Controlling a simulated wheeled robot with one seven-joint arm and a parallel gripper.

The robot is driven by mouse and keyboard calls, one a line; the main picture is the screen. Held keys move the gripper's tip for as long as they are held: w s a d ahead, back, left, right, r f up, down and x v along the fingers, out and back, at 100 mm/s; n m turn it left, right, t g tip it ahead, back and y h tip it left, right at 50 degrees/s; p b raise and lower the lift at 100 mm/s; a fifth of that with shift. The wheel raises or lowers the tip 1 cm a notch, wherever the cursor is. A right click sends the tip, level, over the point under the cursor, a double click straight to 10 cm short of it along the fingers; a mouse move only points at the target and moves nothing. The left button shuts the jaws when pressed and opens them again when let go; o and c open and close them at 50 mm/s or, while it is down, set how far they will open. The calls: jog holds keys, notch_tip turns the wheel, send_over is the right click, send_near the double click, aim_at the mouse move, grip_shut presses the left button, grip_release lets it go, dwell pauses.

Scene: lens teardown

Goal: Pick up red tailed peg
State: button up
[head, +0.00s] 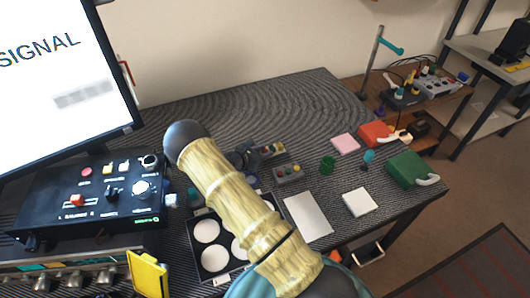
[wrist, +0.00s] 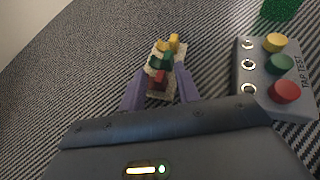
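A small pale holder (wrist: 161,95) lies ahead of my gripper in the wrist view, with yellow, green and red pieces on it. The red peg (wrist: 160,79) is nearest to me, the green one (wrist: 160,61) behind it and the yellow ones (wrist: 169,45) at the far end. My gripper (wrist: 160,88) has its two purple fingers apart, one on each side of the holder's near end, with nothing seen clamped. The red peg's tail cannot be made out. In the head view the holder (head: 272,150) shows just right of my dark gripper (head: 246,156), mostly hidden by my arm.
A grey "TAP TEST" box (wrist: 268,75) with yellow, green and red buttons stands close on the right. The table behind the holder is clear.

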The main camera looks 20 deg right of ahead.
grip_shut()
jog(key=shift+r, duration=0.15)
jog(key=shift+r, duration=0.25)
jog(key=r, duration=0.1)
jog(key=s+r, duration=0.1)
jog(key=shift+r+b, duration=0.3)
jog(key=shift+b, duration=0.1)
jog(key=s+b, duration=0.2)
jog(key=s, duration=1.5)
